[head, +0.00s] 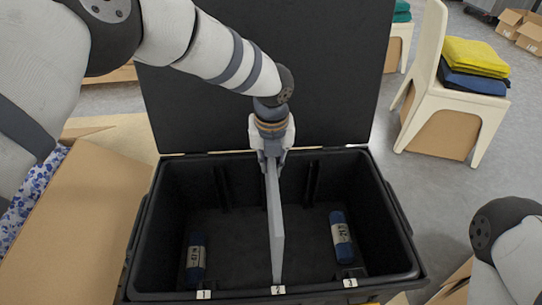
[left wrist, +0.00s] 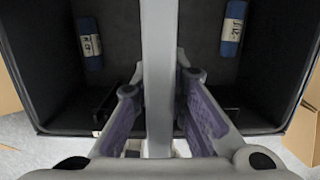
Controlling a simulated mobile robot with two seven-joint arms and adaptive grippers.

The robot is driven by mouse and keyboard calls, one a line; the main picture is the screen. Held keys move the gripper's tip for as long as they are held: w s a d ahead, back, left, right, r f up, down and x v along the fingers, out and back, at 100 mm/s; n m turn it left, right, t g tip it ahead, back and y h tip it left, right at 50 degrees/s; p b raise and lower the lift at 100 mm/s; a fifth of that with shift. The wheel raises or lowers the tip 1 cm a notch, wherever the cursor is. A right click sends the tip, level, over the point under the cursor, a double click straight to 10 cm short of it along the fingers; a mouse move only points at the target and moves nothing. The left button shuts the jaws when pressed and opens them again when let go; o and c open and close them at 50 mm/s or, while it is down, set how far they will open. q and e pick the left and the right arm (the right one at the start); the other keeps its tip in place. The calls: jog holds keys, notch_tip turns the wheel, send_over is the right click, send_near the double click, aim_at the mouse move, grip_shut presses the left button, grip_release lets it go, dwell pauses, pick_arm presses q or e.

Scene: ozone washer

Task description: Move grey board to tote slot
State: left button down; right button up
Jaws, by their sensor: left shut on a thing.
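The grey board (head: 275,222) stands upright, edge-on, inside the black tote (head: 141,243) in the head view, near the middle slot label 2 (head: 277,290). It also runs down the centre of the left wrist view (left wrist: 159,70). My left gripper (head: 272,150) is shut on the board's top end, its fingers (left wrist: 159,100) on either side of it. Whether the board's lower edge touches the tote floor cannot be told. My right gripper is out of view; part of my right arm shows at the lower right.
Blue rolls lie in the tote, one at left (head: 195,262) and one at right (head: 342,237). The tote's lid (head: 300,100) stands open behind. A cardboard box (head: 80,215) is at left. A white chair (head: 455,115) with folded cloths (head: 475,58) stands at right.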

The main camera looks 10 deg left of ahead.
pick_arm(q)
jog(key=shift+r, duration=0.1)
dwell(0.3)
notch_tip(320, 180, down, 3)
jog(key=shift+b, duration=0.5)
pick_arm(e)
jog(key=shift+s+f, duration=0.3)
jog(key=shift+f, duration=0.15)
